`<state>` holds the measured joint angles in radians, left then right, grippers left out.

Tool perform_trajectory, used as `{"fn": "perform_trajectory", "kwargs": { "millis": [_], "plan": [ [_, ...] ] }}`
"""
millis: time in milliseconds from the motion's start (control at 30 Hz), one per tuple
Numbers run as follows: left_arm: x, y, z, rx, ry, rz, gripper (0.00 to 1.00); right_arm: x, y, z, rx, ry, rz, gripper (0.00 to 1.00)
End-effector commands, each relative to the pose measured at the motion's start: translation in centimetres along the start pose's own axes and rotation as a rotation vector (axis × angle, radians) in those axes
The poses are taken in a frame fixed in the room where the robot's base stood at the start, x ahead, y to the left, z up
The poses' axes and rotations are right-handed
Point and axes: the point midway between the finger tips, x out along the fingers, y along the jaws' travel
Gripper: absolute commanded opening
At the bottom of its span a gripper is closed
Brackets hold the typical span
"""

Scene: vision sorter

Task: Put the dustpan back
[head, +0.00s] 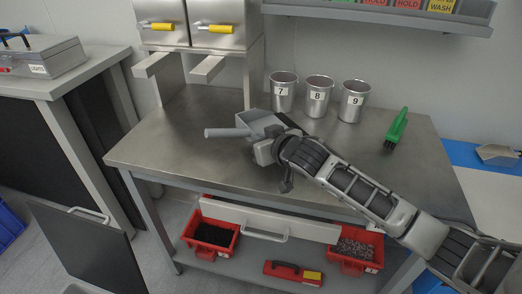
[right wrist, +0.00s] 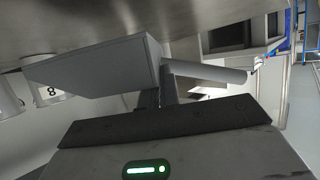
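The grey dustpan (head: 262,121) is over the middle of the steel table, its round handle (head: 226,133) pointing left. My right gripper (head: 262,146) reaches in from the right and meets the dustpan where pan and handle join. In the right wrist view the dustpan (right wrist: 105,68) lies across the two dark fingers (right wrist: 158,94), which are close together at the handle's base and look shut on it. Whether the pan touches the table top is hard to tell. My left gripper is not in view.
Metal cups numbered 7 (head: 282,97), 8 (head: 318,102) and 9 (head: 354,106) stand behind the dustpan. A green brush (head: 397,126) lies to the right on the table (head: 190,158). Red bins (head: 211,233) sit on the lower shelf. The table's front left is clear.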

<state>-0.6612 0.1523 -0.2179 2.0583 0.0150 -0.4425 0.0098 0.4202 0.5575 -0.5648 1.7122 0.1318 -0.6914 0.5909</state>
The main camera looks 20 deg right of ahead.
Motion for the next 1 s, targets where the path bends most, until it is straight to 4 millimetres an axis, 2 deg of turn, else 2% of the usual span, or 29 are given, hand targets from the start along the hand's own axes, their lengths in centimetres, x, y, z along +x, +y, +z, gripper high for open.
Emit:
{"fn": "perform_trajectory", "kwargs": {
  "millis": [167, 400, 800, 833, 900, 1000],
  "plan": [
    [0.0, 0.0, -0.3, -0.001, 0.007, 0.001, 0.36, 1.2, 0.5, 0.7, 0.0, 0.003, -0.001, 0.0],
    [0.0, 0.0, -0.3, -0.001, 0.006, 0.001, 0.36, 2.5, 0.6, 3.5, 0.001, 0.001, -0.001, 0.0],
    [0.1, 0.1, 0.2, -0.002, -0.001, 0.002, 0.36, 2.7, 0.5, 4.0, 0.0, 0.002, -0.001, 0.0],
    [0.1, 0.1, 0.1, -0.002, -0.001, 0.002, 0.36, 2.7, 0.5, 4.0, 0.001, 0.0, -0.001, 0.12],
    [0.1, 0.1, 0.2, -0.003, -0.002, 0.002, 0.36, 2.7, 0.5, 4.0, 0.0, 0.0, -0.001, 0.25],
    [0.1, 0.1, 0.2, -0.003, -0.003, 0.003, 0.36, 2.7, 0.5, 4.0, 0.0, 0.0, -0.001, 0.25]
  ]
}}
